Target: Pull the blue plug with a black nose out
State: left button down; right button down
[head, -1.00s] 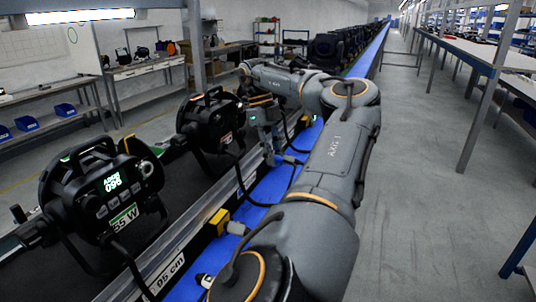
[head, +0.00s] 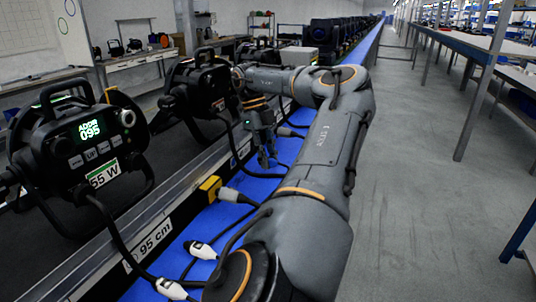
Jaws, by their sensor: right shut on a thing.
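My right gripper (head: 267,161) points down over the blue strip beside the rail, past the yellow socket. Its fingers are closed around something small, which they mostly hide. I cannot make out the blue plug or its black nose clearly; the held thing seems to be that plug. A grey plug (head: 288,132) with a cable shows just behind and right of the gripper. A yellow socket (head: 210,187) on the rail has a grey plug (head: 231,195) at its right side. My left gripper is not in view.
Par cans (head: 75,150) and (head: 197,88) stand on the dark belt at left, with black cables hanging over the rail. White connectors (head: 201,250) and (head: 171,289) lie on the blue strip (head: 215,222). The grey aisle floor (head: 420,200) at right is clear.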

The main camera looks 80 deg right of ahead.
jog(key=shift+f, duration=0.2)
jog(key=c, duration=1.1)
grip_release()
notch_tip(320, 180, up, 10)
